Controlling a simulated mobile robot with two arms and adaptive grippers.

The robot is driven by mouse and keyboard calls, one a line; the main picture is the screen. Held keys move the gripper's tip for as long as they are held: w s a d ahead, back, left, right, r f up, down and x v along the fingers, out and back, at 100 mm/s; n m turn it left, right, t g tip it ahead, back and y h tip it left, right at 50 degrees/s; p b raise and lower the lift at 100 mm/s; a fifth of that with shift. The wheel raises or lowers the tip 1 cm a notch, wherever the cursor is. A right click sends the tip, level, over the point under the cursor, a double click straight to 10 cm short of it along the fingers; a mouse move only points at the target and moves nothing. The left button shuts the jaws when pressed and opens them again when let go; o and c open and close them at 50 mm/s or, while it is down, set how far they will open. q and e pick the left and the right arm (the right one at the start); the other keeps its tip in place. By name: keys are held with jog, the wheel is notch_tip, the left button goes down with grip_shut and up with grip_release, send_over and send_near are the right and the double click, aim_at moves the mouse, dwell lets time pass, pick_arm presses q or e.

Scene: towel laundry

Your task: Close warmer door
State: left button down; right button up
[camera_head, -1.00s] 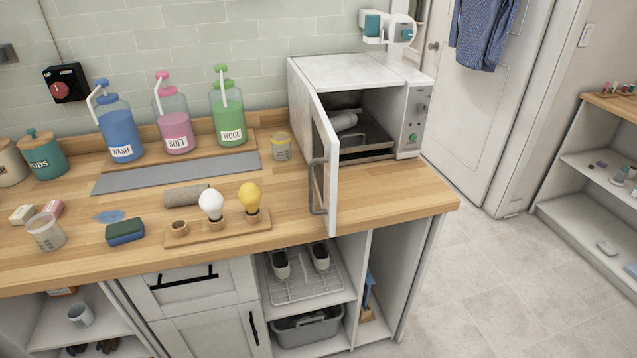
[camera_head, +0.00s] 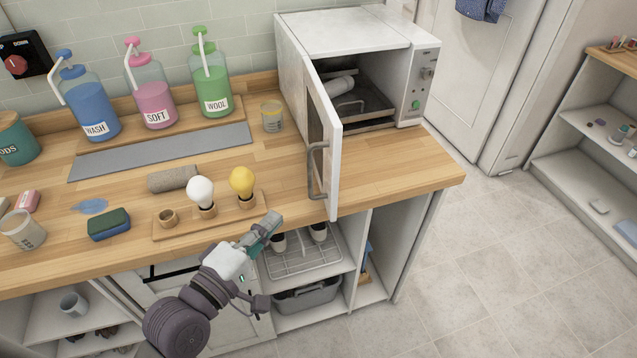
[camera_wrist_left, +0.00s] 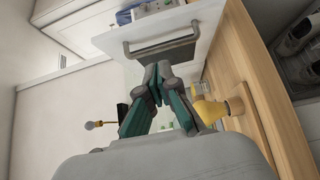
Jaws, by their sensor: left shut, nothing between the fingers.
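The white warmer (camera_head: 350,32) stands at the back right of the counter, with its door (camera_head: 325,130) swung wide open toward the front. A grey bar handle (camera_head: 313,170) is on the door. Inside the warmer are a metal tray and a pale roll (camera_head: 340,86). My left gripper (camera_head: 272,222) is shut and empty at the counter's front edge, left of the door and apart from it. In the left wrist view the closed fingers (camera_wrist_left: 157,75) show below the door's handle (camera_wrist_left: 160,47). My right gripper is not in view.
A wooden holder (camera_head: 185,226) with a white bulb (camera_head: 200,190) and a yellow bulb (camera_head: 242,182) stands close beside my left gripper. The counter right of the door is clear.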

aim_at(330, 177)
pick_arm(q)
jog(key=p+x, duration=0.1)
jog(key=x, duration=0.2)
jog(key=d+p+x, duration=0.1)
jog(key=x, duration=0.3)
jog(key=s+p+x, duration=0.1)
jog(key=x, duration=0.2)
jog(key=shift+w+d, duration=0.3)
jog(key=shift+d, duration=0.15)
jog(key=shift+w+d, duration=0.1)
jog(key=shift+d, duration=0.6)
